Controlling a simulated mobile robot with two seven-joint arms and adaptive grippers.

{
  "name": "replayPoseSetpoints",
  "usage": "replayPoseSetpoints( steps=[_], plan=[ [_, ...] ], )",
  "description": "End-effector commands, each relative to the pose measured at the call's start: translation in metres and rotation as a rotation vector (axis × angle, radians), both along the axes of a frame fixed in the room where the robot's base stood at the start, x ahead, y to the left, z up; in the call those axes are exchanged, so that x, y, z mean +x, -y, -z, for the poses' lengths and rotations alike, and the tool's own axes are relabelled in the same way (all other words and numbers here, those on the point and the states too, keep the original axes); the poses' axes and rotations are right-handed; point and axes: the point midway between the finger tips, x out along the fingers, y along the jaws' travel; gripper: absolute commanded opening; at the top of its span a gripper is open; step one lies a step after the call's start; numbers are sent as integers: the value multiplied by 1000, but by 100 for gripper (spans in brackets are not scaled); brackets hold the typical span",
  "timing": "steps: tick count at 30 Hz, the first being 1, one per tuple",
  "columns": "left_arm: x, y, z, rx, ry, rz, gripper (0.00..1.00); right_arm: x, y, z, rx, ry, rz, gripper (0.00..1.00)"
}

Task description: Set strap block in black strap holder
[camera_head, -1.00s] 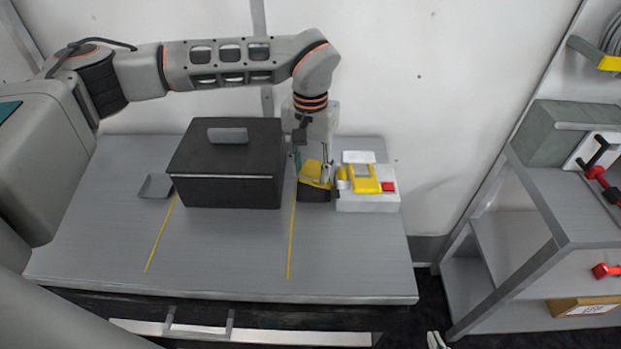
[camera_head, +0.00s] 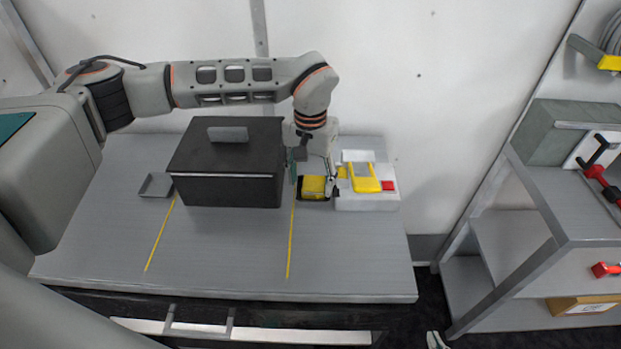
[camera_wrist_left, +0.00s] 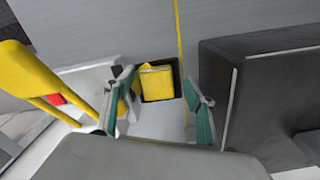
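The yellow strap block (camera_head: 313,187) sits level inside the small black strap holder (camera_head: 302,198), between the dark box and the white unit. In the left wrist view the block (camera_wrist_left: 157,85) has the black rim (camera_wrist_left: 177,76) around it. My left gripper (camera_head: 313,180) is above the holder with its fingers spread. The wrist view shows its two green-padded fingers (camera_wrist_left: 160,108) wide apart, with nothing between them. What seems to be the tip of my right gripper (camera_head: 435,341) just shows at the bottom edge; its fingers cannot be made out.
A large dark box (camera_head: 228,175) with a handle stands close left of the holder. A white unit (camera_head: 367,201) with a yellow handle and red part stands close right. A small grey tray (camera_head: 156,186) lies left. The front of the grey table (camera_head: 220,250) is clear. A shelf rack (camera_head: 565,205) stands right.

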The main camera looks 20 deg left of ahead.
Motion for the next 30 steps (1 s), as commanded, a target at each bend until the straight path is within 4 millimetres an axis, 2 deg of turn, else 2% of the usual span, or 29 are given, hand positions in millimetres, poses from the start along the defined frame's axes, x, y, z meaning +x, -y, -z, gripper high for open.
replayPoseSetpoints(
  steps=[5, 8, 21, 25, 30],
  plan=[
    [0, 0, -4, -1, 1, 0, 55, 1, 0, -3, 1, 3, 0, 0],
    [1, 0, -14, 0, 4, 0, 55, 1, 0, -2, 2, 5, -1, 0],
    [1, 0, -99, 1, 4, 0, 55, 0, 0, 4, 1, 3, 0, 0],
    [1, 0, -114, 1, 2, -1, 55, 0, 0, 6, 0, 1, 0, 0],
    [0, 0, -123, 0, 0, 0, 55, -1, 0, 7, 0, -1, -1, 0]
  ],
)
